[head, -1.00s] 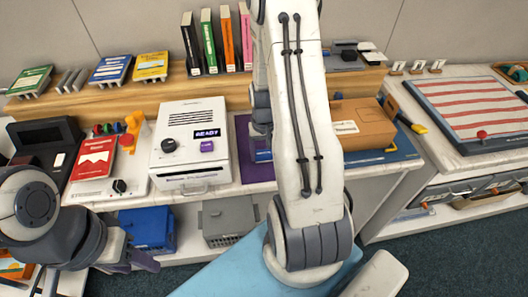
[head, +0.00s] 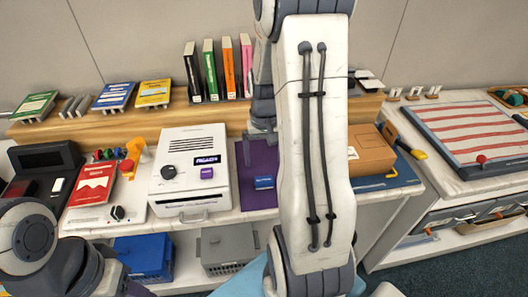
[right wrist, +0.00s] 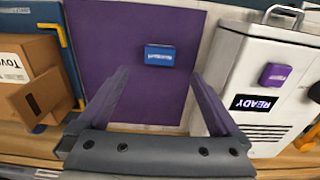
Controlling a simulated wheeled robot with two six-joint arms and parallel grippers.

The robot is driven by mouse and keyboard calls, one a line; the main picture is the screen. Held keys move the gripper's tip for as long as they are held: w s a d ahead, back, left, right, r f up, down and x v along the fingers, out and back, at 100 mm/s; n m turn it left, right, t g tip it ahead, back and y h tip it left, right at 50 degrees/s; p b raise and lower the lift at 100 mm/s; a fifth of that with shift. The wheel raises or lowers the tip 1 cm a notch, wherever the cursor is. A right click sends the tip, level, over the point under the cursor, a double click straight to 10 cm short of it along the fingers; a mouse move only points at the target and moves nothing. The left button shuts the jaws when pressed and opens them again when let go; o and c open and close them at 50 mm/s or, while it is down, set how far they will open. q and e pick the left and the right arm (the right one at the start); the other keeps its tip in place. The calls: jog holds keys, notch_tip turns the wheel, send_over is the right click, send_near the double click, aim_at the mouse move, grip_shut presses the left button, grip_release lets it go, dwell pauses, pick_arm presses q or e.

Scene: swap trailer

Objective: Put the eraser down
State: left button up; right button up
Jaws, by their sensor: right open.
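The blue eraser (head: 264,183) lies flat on the purple mat (head: 262,199), to the right of the white machine. It also shows in the right wrist view (right wrist: 160,55), with purple mat all round it. My right gripper (head: 262,136) is open and empty above the mat, apart from the eraser. In the right wrist view its two fingers (right wrist: 158,92) stand wide apart, with the eraser beyond and between them. My left gripper (head: 128,287) is at the lower left, cut by the picture's bottom edge, so its jaws are unclear.
The white machine (head: 190,170) reading READY stands left of the mat. A brown box (head: 369,152) stands to the right, partly behind my right arm. Books (head: 227,70) stand on the wooden shelf behind. Blue (head: 146,257) and grey (head: 229,248) crates sit below the counter.

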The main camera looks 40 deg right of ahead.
jog(key=shift+r, duration=0.95)
jog(key=s+a+r+n, duration=0.1)
jog(key=a+r+n, duration=0.15)
jog(key=a, duration=0.75)
jog(key=s+a+r+n, duration=0.15)
jog(key=a+n, duration=0.25)
jog(key=a, duration=0.5)
jog(key=s+a+r+n+y, duration=0.1)
jog(key=s+a+r+n, duration=0.1)
jog(key=s+a+n, duration=0.5)
jog(key=s+a, duration=0.4)
jog(key=s, duration=0.2)
jog(key=shift+s+a+r, duration=0.3)
jog(key=shift+a+r, duration=0.05)
jog(key=shift+a, duration=0.05)
jog(key=shift+c, duration=0.3)
